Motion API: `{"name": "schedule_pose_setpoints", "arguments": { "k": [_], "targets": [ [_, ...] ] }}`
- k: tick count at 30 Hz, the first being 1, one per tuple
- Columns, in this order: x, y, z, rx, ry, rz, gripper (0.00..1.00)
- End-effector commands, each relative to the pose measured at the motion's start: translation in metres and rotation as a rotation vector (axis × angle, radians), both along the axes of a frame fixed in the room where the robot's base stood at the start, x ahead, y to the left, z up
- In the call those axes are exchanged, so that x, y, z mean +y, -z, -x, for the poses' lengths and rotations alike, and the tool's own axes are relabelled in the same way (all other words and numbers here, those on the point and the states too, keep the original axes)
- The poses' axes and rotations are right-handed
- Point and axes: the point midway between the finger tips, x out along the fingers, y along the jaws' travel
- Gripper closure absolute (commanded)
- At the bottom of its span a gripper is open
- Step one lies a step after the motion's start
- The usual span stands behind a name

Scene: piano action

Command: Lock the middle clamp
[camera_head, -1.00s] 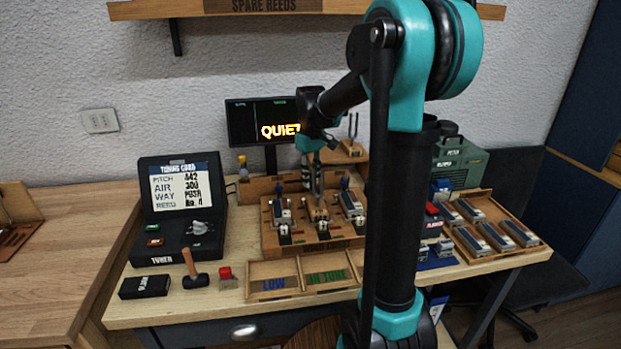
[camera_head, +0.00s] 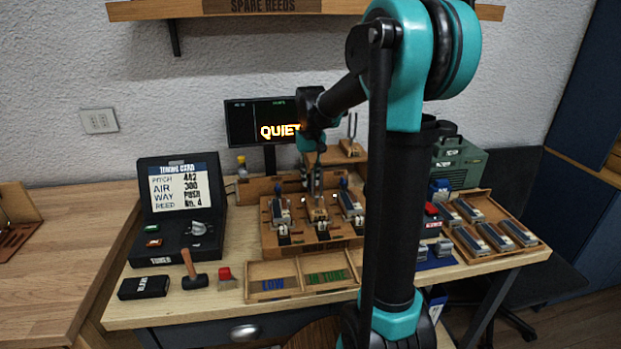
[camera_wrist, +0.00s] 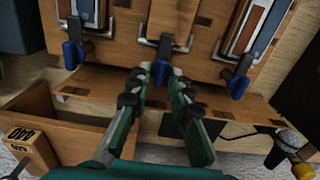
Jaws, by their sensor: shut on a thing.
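The wooden fixture (camera_head: 267,240) carries three clamps in a row. The middle clamp (camera_wrist: 161,71) has a blue handle at its metal bracket in the wrist view. My gripper (camera_wrist: 161,74) is shut on this blue handle, with one finger on each side. The left clamp (camera_wrist: 74,54) and the right clamp (camera_wrist: 238,86) also have blue handles, apart from my fingers. In the head view my gripper (camera_head: 315,187) points down at the middle of the fixture and largely hides the middle clamp's handle.
The tuner box (camera_head: 175,240), a hammer (camera_head: 193,272) and an empty-looking divided tray (camera_head: 270,296) stand left and in front. A tray of reed pieces (camera_head: 530,250) lies right. A screen (camera_head: 240,125) reading "QUIET" and a tuning fork (camera_head: 352,128) stand behind.

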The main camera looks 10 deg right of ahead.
Motion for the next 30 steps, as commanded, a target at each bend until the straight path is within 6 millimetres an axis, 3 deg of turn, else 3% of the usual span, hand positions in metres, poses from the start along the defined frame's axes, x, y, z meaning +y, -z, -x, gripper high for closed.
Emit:
{"name": "schedule_pose_setpoints", "arguments": {
  "k": [10,11,16,25,30],
  "targets": [
    [0.000,0.000,0.000,-0.001,0.003,0.000,1.00],
    [0.000,0.000,0.000,-0.001,0.003,0.000,0.79],
    [0.000,0.000,0.000,0.000,0.002,0.000,0.60],
    [0.000,-0.001,0.000,0.000,0.002,0.000,0.60],
    [0.000,-0.018,0.000,0.000,0.002,0.000,0.60]
  ]
}}
